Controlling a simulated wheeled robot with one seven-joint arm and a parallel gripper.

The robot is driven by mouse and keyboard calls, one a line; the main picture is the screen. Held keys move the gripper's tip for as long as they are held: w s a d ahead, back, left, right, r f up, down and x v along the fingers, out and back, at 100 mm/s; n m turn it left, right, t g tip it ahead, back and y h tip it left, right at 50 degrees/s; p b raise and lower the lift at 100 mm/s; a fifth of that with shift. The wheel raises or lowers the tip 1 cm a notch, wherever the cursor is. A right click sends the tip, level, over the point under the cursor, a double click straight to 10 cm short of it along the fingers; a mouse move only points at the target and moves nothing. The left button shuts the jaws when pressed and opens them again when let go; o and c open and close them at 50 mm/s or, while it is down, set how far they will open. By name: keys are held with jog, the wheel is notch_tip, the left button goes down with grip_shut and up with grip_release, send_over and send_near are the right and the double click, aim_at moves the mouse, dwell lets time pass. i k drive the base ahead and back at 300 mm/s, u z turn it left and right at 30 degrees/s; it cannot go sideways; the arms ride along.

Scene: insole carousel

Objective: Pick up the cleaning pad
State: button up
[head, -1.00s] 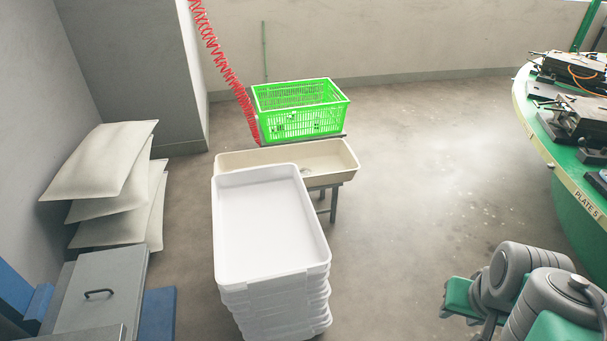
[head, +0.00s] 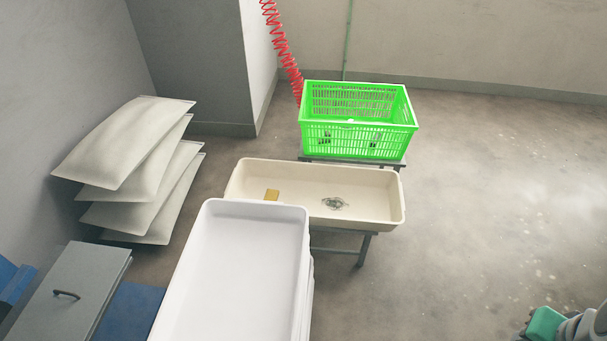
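A cream sink-like tray (head: 385,215) stands on a dark metal stand in the middle of the head view. A small yellow-brown block (head: 271,195) lies in its left part, and a grey, tangled-looking item (head: 335,203) lies right of its middle. Which of these two is the cleaning pad, I cannot tell for sure. Only a grey and green part of my arm shows at the bottom right corner, well apart from the tray. My gripper's fingers are not visible.
A stack of white trays (head: 250,255) stands in front of the cream tray and hides its near left edge. A green crate (head: 358,143) stands behind it. White sacks (head: 130,140) and a grey lidded box (head: 75,290) are at left. The floor at right is clear.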

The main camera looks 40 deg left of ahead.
aim_at(271, 195)
jog(key=i, duration=1.5)
jog(key=u, duration=2.4)
jog(key=k, duration=1.05)
jog(key=u, duration=0.3)
jog(key=i, duration=0.4)
jog(key=u, duration=0.05)
